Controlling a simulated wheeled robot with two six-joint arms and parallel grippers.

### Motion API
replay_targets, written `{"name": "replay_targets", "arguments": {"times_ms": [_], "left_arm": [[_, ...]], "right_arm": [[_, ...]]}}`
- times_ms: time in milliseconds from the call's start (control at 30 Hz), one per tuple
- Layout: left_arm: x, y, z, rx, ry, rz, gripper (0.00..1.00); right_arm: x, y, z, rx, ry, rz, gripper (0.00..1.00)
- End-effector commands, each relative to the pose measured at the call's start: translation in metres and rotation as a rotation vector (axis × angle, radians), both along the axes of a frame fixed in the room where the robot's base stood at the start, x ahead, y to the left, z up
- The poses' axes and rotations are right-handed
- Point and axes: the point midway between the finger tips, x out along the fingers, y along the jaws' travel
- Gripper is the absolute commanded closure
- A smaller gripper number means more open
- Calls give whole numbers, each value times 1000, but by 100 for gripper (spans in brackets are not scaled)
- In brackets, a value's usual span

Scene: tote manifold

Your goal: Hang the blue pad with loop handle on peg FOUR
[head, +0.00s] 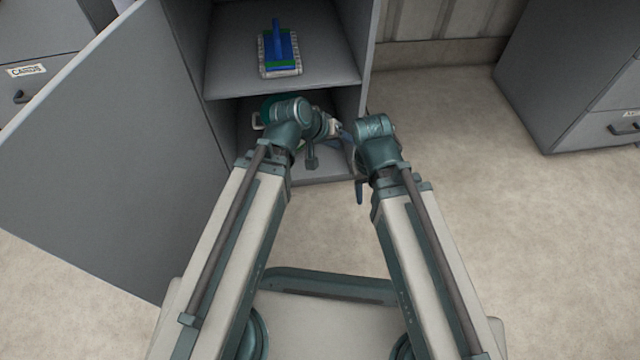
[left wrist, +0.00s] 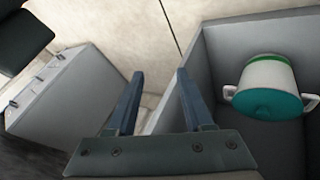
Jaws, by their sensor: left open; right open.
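A blue tool with an upright blue handle (head: 277,40), a green band and a pale fringed base lies on the cabinet's upper shelf; I cannot tell whether its handle is a loop. No peg or peg label shows. My left gripper (head: 322,130) is at the lower compartment, below that shelf. In the left wrist view its two fingers (left wrist: 159,75) are apart with nothing between them, beside a grey panel edge. My right gripper (head: 358,172) is just right of and below the left one, mostly hidden by its own wrist; it is open.
A white pot with teal (left wrist: 272,103) and two handles sits in the lower compartment, mostly hidden in the head view behind my left wrist. The open cabinet door (head: 110,150) stands at left. Another grey cabinet (head: 570,70) stands at right. Floor between is clear.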

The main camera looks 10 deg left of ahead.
Motion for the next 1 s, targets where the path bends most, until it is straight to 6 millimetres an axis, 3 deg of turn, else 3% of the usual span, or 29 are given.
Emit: {"name": "replay_targets", "arguments": {"times_ms": [33,100,200,300,467,767,1000], "left_arm": [[-26,-5,-17,121,73,-93,48],[-56,1,-34,280,165,-186,48],[-86,16,-45,466,269,-268,48],[-105,29,-46,590,338,-307,48],[-116,39,-45,673,381,-325,48],[-116,40,-44,676,384,-324,48],[-116,40,-17,676,384,-326,48]], "right_arm": [[0,0,0,0,0,0,50],[0,0,0,0,0,0,50],[0,0,0,0,0,0,50],[0,0,0,0,0,0,50],[0,0,0,0,0,0,50],[0,0,1,0,0,0,50],[0,0,28,0,1,2,50]]}}
